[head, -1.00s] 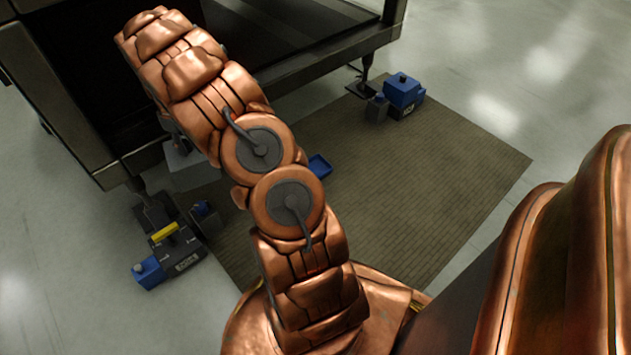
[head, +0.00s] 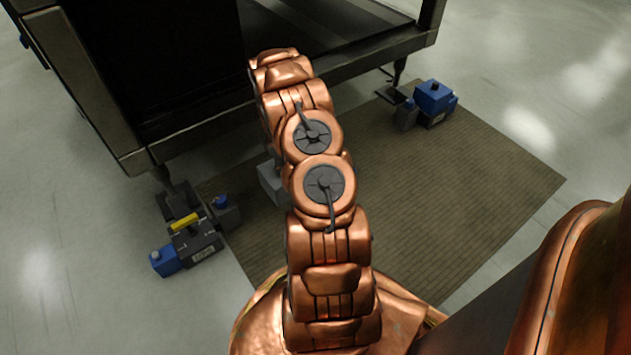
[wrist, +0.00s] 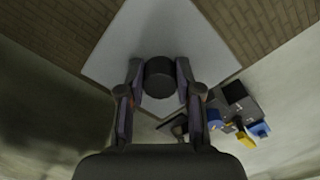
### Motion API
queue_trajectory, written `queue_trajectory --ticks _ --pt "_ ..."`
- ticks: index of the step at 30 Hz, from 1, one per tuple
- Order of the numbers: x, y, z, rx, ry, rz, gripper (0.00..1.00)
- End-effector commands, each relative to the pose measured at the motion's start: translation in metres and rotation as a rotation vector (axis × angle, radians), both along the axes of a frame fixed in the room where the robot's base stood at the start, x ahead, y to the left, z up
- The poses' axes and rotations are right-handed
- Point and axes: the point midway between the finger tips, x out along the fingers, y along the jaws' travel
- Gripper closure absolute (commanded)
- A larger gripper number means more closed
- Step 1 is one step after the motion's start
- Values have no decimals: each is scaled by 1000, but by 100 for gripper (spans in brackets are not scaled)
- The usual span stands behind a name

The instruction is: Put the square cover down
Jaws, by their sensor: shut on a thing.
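The square cover (wrist: 165,30) is a light grey plate with a round dark knob (wrist: 160,78) in its middle. In the wrist view, my gripper (wrist: 159,72) has its two fingers shut on the knob, one on each side. The cover hangs beyond the fingers, over brown matting and pale floor. Its height above them cannot be told. In the head view, a small part of the cover (head: 271,184) shows left of my arm. My arm hides the rest of it and my gripper there.
A large dark frame (head: 120,140) stands at the back left. A brown mat (head: 450,180) lies on the floor, largely clear at right. A grey and blue device with a yellow bar (head: 190,240) stands at left. Another blue-topped device (head: 433,98) stands at the mat's back edge.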

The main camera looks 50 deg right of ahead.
Motion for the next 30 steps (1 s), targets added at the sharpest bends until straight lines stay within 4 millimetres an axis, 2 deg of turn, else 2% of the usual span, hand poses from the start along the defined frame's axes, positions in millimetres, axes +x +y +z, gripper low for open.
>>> queue_trajectory --ticks 9,17,22,24,30 --pt "-1 1 -50 2 2 -2 100" --pt "0 0 -71 0 1 -1 100" --pt "0 0 -95 2 1 -2 100" --pt "0 0 -100 2 1 -2 100" --pt "0 0 -98 1 0 -2 100"
